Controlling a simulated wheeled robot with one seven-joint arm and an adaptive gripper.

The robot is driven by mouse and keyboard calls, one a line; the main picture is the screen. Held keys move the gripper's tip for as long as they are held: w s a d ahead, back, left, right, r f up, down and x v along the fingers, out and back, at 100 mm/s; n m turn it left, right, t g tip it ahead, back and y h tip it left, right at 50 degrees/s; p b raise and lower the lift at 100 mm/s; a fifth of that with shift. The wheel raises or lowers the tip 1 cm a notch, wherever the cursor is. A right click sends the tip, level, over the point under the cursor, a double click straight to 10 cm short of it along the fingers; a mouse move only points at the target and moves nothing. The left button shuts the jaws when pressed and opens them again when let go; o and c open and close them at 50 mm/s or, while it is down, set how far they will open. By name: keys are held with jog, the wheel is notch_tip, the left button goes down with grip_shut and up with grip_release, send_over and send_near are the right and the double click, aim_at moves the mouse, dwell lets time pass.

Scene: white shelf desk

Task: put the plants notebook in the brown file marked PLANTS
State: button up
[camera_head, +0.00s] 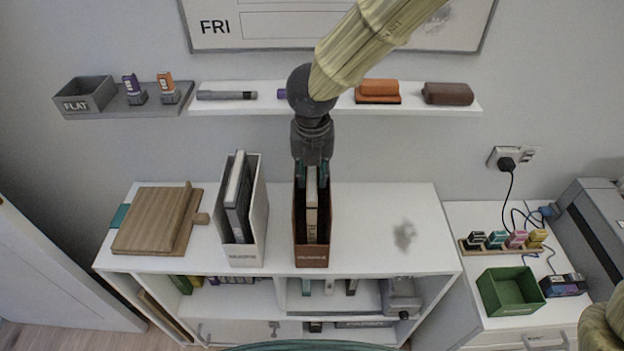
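The brown file (311,258) stands upright on the white desk top, with a label too small to read on its front. A notebook with a tan spine (311,222) and dark lettering, seemingly the plants notebook, stands upright inside it. My gripper (312,180) points down at the file's open top from behind. Its two teal fingertips straddle the notebook's top, one on each side, with visible gaps between them and the notebook. The gripper looks open. The lower part of the notebook is hidden by the file's front.
A white file (243,257) with dark books stands close on the left. A wooden board (155,220) lies farther left. A wall shelf (290,107) with markers and erasers is behind my arm. The desk top right of the brown file is mostly clear.

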jog(key=r, duration=0.2)
jog(key=s+r, duration=0.1)
jog(key=r, duration=0.2)
jog(key=r+b, duration=0.1)
jog(key=r, duration=0.2)
jog(key=shift+s+r, duration=0.15)
jog(key=shift+r, duration=0.1)
